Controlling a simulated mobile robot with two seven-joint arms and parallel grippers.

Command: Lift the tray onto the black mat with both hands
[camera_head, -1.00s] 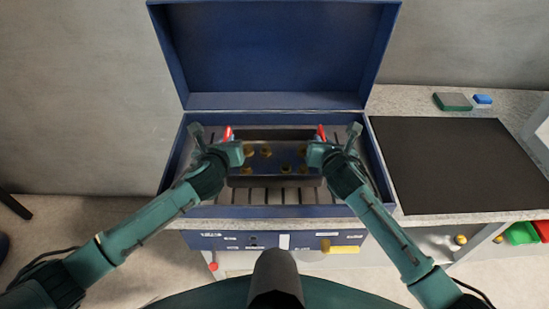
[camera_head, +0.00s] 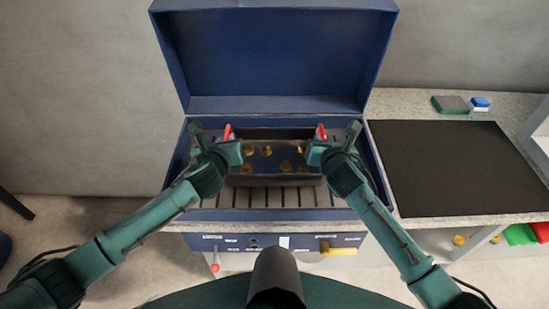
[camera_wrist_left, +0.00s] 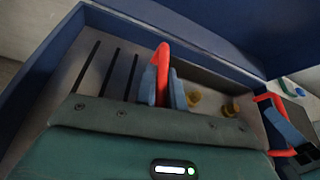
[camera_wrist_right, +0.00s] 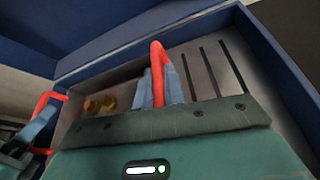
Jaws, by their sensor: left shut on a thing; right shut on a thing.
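The tray (camera_head: 274,181) is a dark box holding several brass-coloured round parts, with a red handle at each end. It is inside the open blue machine case, over a slotted floor; I cannot tell whether it touches that floor. My left gripper (camera_head: 237,150) is shut on the left red handle (camera_wrist_left: 162,68), its fingers either side of it. My right gripper (camera_head: 314,150) is shut on the right red handle (camera_wrist_right: 157,66) in the same way. The tray looks about level. The black mat (camera_head: 450,165) lies flat and bare on the counter, right of the case.
The case's raised lid (camera_head: 273,55) stands behind the tray, and its side walls (camera_head: 377,175) flank my arms. A green-grey block (camera_head: 451,104) and a blue block (camera_head: 480,103) lie behind the mat. Red and green bins (camera_head: 520,234) are below the counter.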

